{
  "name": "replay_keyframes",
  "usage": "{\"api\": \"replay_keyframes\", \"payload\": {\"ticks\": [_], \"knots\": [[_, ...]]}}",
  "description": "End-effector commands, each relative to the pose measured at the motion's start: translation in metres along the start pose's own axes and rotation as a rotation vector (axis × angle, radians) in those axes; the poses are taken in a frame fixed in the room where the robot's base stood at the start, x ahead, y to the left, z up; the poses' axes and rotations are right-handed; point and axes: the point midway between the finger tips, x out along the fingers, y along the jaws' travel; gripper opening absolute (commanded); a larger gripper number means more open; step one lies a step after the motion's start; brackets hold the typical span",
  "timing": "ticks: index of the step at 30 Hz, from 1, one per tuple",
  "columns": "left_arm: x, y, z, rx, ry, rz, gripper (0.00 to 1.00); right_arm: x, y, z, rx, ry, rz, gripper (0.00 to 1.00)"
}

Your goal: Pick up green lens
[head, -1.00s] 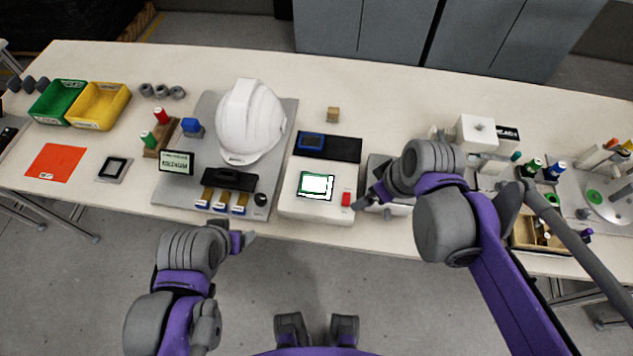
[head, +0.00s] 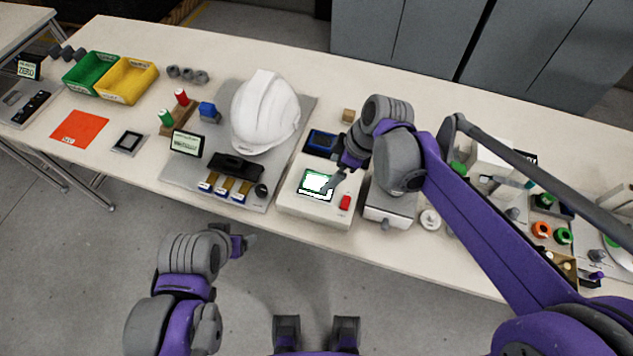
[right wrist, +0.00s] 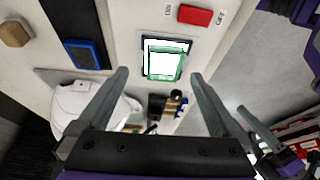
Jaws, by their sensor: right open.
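The green lens (head: 315,184) is a green-rimmed square over the bright white window of the pale test box. It also shows in the right wrist view (right wrist: 165,76), lying a little askew over the dark-framed window. My right gripper (head: 331,186) is open just above it in the head view. In the right wrist view the two fingers (right wrist: 158,74) are spread to either side, with the lens beyond and between their tips. I cannot tell whether the fingers touch the box. My left gripper (head: 246,242) hangs in front of the table, away from the lens.
A red button (head: 345,202) sits right of the window on the box, and a blue-framed device (head: 321,143) lies behind it. A white helmet (head: 265,112) stands on the grey mat to the left. A grey block (head: 388,208) stands close on the right.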

Motion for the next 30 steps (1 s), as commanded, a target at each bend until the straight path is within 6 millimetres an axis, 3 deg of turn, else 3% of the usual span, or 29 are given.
{"api": "replay_keyframes", "payload": {"ticks": [12,20,30], "knots": [[0.002,0.0,0.001,0.0,-0.001,0.0,0.79,0.05,-0.007,-0.008,0.0,0.0,-0.001,1.0],[0.002,0.0,0.001,0.0,-0.001,0.0,0.79,0.052,-0.007,-0.008,0.001,0.0,0.0,1.0],[0.002,0.0,0.001,0.0,-0.001,0.0,0.79,0.052,-0.007,-0.008,0.001,0.0,0.0,0.39]]}}
